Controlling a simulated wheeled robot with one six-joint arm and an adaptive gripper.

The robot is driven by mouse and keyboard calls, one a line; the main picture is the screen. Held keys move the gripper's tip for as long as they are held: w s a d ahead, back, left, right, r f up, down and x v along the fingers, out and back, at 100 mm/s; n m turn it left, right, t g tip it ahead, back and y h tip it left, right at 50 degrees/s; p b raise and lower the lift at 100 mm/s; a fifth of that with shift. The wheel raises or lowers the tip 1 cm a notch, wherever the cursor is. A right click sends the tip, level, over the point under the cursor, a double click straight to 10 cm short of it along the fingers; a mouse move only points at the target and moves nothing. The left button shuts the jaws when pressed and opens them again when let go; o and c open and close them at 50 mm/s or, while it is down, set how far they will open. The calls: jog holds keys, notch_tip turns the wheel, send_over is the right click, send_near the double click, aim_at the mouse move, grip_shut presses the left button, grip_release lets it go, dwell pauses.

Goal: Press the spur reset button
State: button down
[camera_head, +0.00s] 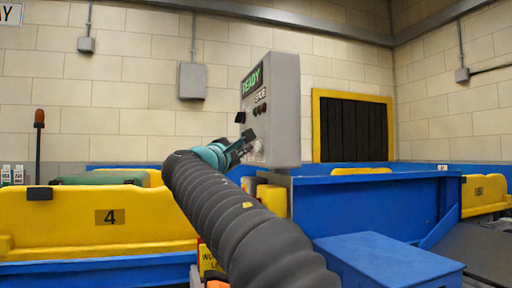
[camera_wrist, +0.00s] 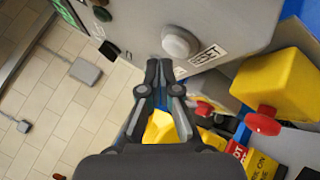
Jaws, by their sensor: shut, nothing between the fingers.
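The grey control box (camera_head: 285,110) stands upright in the middle of the head view, with a green READY display (camera_head: 252,80) on its face. In the wrist view a round pale button (camera_wrist: 180,43) sits on the box's face beside a label reading RESET (camera_wrist: 207,55). My gripper (camera_wrist: 165,68) is shut and empty, its fingertips just below the button in that picture. I cannot tell whether they touch the panel. In the head view my gripper (camera_head: 246,141) is at the lower part of the box's face and partly hides it.
A yellow box with a red mushroom button (camera_wrist: 263,121) is close on the right in the wrist view. A black switch (camera_wrist: 109,50) juts from the panel. Blue conveyor sides (camera_head: 360,195) and a yellow guard marked 4 (camera_head: 140,222) lie lower in the head view.

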jog(key=shift+a, duration=0.15)
jog(key=a, duration=0.1)
jog(key=s+a+p, duration=0.1)
jog(key=a, duration=0.2)
jog(key=shift+s+a, duration=0.25)
jog(key=shift+a, duration=0.15)
dwell(0.3)
dwell(0.7)
